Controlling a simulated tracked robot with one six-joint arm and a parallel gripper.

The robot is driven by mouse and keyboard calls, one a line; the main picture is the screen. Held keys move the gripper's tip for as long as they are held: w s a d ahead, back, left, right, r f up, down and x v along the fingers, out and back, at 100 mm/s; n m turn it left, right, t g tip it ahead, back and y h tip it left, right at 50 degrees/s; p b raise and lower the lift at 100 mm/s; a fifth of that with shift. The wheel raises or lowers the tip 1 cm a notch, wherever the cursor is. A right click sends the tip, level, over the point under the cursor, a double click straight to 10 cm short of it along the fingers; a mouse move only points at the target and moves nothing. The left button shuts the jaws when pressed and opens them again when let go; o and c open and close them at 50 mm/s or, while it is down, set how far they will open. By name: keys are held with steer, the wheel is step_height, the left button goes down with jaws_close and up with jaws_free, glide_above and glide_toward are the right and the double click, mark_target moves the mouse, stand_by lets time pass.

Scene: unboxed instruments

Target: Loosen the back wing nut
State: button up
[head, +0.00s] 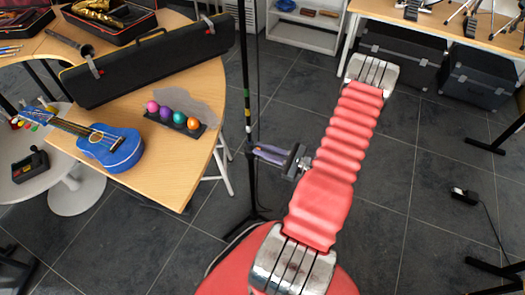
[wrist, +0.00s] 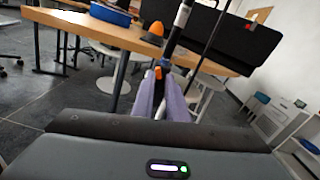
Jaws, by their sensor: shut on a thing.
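A thin black stand (head: 246,75) rises from the floor beside the wooden table. Its pole also shows in the wrist view (wrist: 178,27), running up from my fingertips. My gripper (head: 254,149) has its purple fingers level against the pole, low on the stand. In the wrist view my gripper (wrist: 161,84) is shut on a small orange wing nut (wrist: 158,72) at the pole. The fingers hide most of the nut, and its wings cannot be made out. The head view does not show the nut clearly.
The wooden table (head: 140,182) stands close left of the stand. It bears a blue ukulele (head: 112,148), several coloured egg shakers on a black holder (head: 172,117) and a long black case (head: 150,65). The floor right of my arm is mostly clear.

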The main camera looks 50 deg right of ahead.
jaws_close()
steer(key=shift+m, duration=0.7)
steer(key=shift+a, duration=0.1)
steer(key=o, duration=0.8)
jaws_free()
steer(key=shift+s, duration=0.15)
steer(key=v, duration=1.3)
steer(key=shift+s, duration=0.3)
